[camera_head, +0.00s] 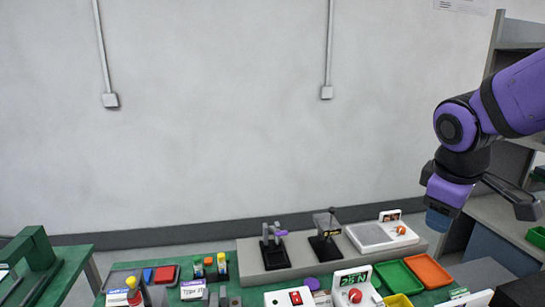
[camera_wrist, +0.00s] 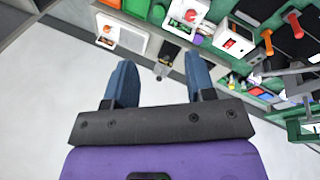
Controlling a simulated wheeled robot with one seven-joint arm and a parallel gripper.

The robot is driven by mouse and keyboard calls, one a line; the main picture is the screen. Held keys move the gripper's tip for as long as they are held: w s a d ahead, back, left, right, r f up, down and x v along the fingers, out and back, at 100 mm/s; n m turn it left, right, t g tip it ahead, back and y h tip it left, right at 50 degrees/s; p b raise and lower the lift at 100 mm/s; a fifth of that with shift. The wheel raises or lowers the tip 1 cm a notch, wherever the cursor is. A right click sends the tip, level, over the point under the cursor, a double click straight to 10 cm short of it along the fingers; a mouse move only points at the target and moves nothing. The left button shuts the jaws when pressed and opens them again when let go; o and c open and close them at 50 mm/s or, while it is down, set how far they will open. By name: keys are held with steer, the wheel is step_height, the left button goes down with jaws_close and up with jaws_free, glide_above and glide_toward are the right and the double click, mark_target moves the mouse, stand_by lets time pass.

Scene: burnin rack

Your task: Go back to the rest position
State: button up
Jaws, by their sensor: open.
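My gripper (camera_head: 440,217) is at the right side of the head view, raised above the bench and apart from everything on it. In the wrist view its two blue fingers (camera_wrist: 162,88) stand wide apart with nothing between them. The gripper is open and empty. My purple arm reaches in from the right edge of the head view.
A green bench (camera_head: 240,296) runs along the bottom with several fixtures on a grey ledge (camera_head: 252,262). A green tray (camera_head: 398,278) and an orange tray (camera_head: 428,270) lie below my gripper. Grey shelving (camera_head: 505,212) stands at the right. The air before the wall is free.

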steer(key=s+r+m+t+y, duration=0.1)
steer(key=s+r+m, duration=0.1)
steer(key=s+m, duration=0.2)
steer(key=s+r+m+t+y, duration=0.1)
steer(key=s+r+m, duration=0.2)
steer(key=s, duration=0.4)
steer(key=shift+s+d+r+m, duration=0.15)
steer(key=shift+s+r+m, duration=0.2)
steer(key=shift+m, duration=0.15)
